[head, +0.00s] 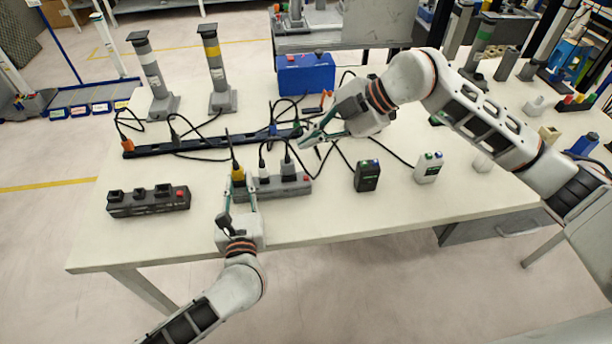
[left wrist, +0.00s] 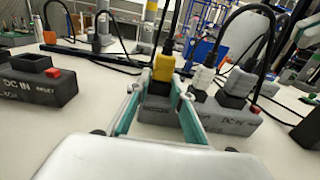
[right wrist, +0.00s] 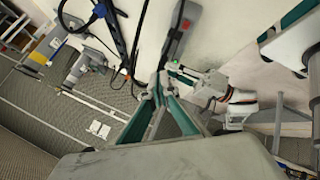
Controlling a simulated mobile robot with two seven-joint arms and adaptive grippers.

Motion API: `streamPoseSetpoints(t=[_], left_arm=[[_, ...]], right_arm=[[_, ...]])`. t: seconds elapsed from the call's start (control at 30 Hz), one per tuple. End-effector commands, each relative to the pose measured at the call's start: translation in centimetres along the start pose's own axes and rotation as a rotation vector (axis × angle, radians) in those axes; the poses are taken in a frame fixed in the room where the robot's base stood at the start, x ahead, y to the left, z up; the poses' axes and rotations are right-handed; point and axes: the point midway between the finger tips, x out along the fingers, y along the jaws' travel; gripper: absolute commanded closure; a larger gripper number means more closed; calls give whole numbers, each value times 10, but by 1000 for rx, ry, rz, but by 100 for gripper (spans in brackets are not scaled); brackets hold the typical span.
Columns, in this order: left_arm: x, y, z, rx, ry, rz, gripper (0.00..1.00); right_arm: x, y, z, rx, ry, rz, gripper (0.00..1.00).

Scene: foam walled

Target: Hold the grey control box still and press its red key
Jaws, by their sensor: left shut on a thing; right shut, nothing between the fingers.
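The grey control box (head: 290,189) lies near the table's front edge with yellow, white and grey plugs in its top. The box also shows in the left wrist view (left wrist: 228,122). My left gripper (head: 240,184) is shut at the box's left end, its fingers either side of the yellow plug (left wrist: 163,67); exact contact with the box is hard to see. My right gripper (head: 302,145) is shut and empty, above and behind the box, apart from the key. Its closed fingers show in the right wrist view (right wrist: 160,84).
A similar dark box (head: 148,203) with its own red key stands to the left. A black power strip (head: 190,146) and loose cables lie behind. Black (head: 367,177) and white (head: 428,168) adapters stand to the right. A blue box (head: 306,75) is at the back.

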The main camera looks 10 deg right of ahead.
Motion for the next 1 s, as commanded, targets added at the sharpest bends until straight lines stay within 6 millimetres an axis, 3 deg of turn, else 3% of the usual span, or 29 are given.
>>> streamPoseSetpoints(t=[0.6, 1.0], left_arm=[[0, 0, 0, 0, 0, 0, 100], [0, 0, 0, 0, 0, 0, 100]], right_arm=[[50, -37, 36, 3, 0, -1, 100], [59, -43, 42, 0, 0, -1, 100]])
